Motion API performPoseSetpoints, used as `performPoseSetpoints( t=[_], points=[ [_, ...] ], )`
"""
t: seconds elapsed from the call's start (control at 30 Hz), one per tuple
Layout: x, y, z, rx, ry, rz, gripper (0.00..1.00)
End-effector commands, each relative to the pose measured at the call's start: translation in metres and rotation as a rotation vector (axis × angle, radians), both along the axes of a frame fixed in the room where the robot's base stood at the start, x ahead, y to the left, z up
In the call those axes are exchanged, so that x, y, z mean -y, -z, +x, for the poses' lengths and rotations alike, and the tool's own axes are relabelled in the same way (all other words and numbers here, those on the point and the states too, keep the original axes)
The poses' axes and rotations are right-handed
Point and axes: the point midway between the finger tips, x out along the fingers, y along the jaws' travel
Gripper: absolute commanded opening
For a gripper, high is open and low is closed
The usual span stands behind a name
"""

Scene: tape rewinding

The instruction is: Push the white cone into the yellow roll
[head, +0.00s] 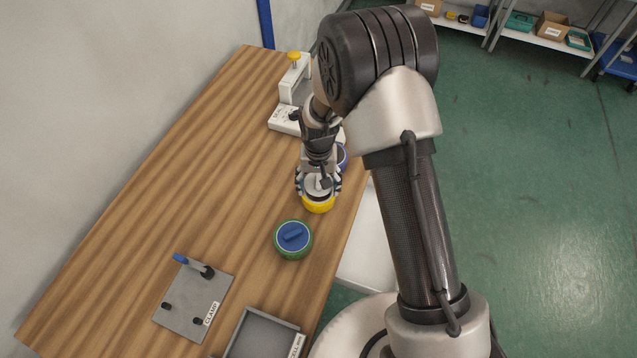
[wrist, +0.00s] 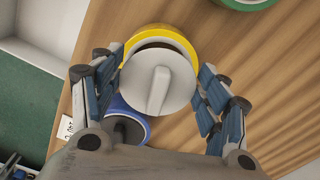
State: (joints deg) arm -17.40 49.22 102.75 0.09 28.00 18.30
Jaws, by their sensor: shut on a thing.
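The yellow roll (head: 319,206) stands on the wooden table near its right edge; it also shows in the wrist view (wrist: 162,31). The white cone (wrist: 138,90), a round disc with a raised grip bar, is over the roll. In the wrist view, yellow rim and a dark gap show along the cone's upper side. How deep the cone sits is hidden. My gripper (head: 318,183) points down above the roll. Its blue-padded fingers (wrist: 158,92) are shut on the white cone from both sides.
A green roll with a blue cone (head: 293,237) stands nearer on the table. A blue roll (wrist: 138,112) is close behind my gripper. A white dispenser (head: 284,119) stands farther back. A grey clamp plate (head: 182,309) and grey tray (head: 243,321) lie in front. The table's left side is clear.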

Motion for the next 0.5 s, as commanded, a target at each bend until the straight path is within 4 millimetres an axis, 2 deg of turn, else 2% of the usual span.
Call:
performPoseSetpoints(
  t=[0.5],
  points=[
    [0.000,0.016,0.000,0.000,0.000,0.000,0.50]
  ],
)
